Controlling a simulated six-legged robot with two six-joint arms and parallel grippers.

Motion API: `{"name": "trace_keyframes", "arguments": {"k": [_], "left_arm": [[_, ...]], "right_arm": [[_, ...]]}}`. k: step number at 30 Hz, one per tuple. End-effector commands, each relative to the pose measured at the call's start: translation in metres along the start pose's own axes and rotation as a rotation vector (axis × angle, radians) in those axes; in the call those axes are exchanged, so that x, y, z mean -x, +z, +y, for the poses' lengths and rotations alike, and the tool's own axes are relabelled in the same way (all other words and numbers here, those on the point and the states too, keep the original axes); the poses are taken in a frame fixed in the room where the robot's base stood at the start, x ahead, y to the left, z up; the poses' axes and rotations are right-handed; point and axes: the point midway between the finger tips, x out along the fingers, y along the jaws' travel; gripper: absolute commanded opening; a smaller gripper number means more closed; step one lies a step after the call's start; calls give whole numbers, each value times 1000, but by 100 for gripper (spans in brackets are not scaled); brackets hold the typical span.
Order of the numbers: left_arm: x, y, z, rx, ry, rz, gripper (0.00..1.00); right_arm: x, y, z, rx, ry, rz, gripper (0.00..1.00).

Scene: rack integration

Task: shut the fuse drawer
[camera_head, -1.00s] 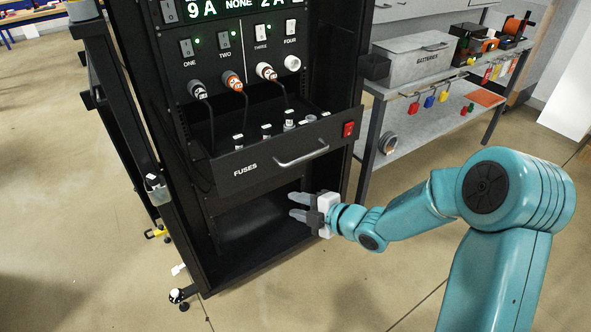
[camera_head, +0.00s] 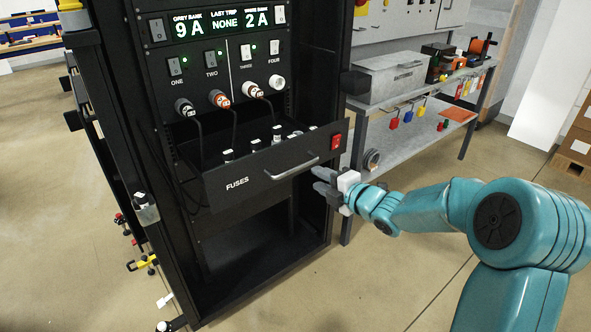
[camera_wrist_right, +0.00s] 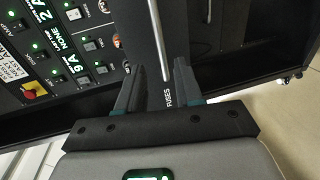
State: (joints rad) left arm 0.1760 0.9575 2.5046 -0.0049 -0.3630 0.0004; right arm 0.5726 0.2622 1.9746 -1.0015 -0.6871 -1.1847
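The fuse drawer (camera_head: 240,182) sticks out of the black rack, open, with several fuses (camera_head: 255,143) standing inside. Its front carries the label FUSES, a silver bar handle (camera_head: 291,166) and a red switch (camera_head: 336,142). My right gripper (camera_head: 322,182) is at the right end of the drawer front, just below the red switch, with its fingers apart. In the right wrist view, the open fingers (camera_wrist_right: 157,88) point at the drawer front, and the handle (camera_wrist_right: 160,40) runs up from between them. I cannot tell whether they touch it. My left gripper is not in view.
The rack panel (camera_head: 225,65) above the drawer has switches, displays and plugged cables (camera_head: 235,130) hanging down toward the drawer. A grey shelf bench (camera_head: 400,100) with a metal box stands to the right.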

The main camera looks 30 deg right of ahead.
Motion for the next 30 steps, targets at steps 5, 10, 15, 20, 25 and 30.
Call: {"name": "trace_keyframes", "arguments": {"k": [5,10,15,20,25,30], "left_arm": [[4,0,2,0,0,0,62],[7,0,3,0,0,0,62],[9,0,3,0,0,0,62],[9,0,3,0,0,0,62],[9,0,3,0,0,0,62],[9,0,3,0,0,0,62]], "right_arm": [[-45,-3,0,0,-1,3,35],[-78,-4,0,-1,-1,2,35],[-97,-4,0,0,-1,1,35],[-102,-4,0,0,0,0,35],[-102,-4,0,0,0,0,35],[-102,-4,0,0,-1,0,0]]}}
